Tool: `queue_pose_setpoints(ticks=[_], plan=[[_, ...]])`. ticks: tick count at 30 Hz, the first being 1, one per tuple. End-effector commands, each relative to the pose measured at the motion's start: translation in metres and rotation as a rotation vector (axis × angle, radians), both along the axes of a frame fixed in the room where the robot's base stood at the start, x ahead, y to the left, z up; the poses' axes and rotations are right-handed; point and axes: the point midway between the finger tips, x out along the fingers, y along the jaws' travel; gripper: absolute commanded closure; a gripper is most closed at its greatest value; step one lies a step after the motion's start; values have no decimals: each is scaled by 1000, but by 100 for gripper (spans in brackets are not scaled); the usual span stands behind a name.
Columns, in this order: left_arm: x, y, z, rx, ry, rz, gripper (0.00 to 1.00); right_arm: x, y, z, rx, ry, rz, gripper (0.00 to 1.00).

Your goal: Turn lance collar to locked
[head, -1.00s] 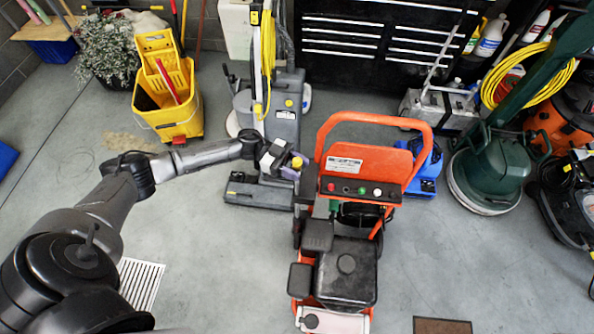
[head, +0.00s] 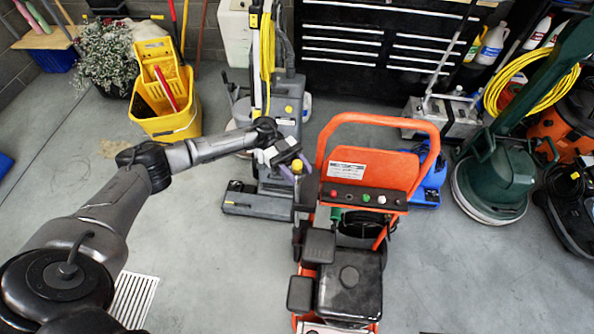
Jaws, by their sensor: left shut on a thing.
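An orange pressure washer (head: 370,170) with a black engine (head: 350,282) stands in the middle of the floor. At its left side, a small yellow part (head: 297,166) and a purple part (head: 284,171) show at my left gripper (head: 293,160); they look like the lance collar area, but are too small to be sure. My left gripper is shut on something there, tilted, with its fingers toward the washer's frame. The fingers hide most of what they hold. I cannot read any locked or unlocked mark. My right gripper is not in view.
A grey floor machine (head: 258,203) stands just behind and left of my left gripper. A yellow mop bucket (head: 175,120) is further left. A green floor polisher (head: 497,175) stands to the right. The floor left of the washer is mostly clear.

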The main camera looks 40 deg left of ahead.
Motion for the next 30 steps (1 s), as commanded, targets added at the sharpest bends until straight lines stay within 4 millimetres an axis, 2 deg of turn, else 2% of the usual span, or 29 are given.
queue_pose_setpoints(ticks=[8,9,16,25,30], plan=[[0,-1,2,-3,-1,-4,80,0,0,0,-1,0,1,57],[0,-1,2,-3,-1,-4,54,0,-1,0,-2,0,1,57],[0,-1,1,-2,-1,-2,32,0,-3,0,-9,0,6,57],[0,2,0,0,0,-1,31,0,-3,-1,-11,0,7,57],[4,19,-1,2,0,1,31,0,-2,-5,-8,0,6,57]])
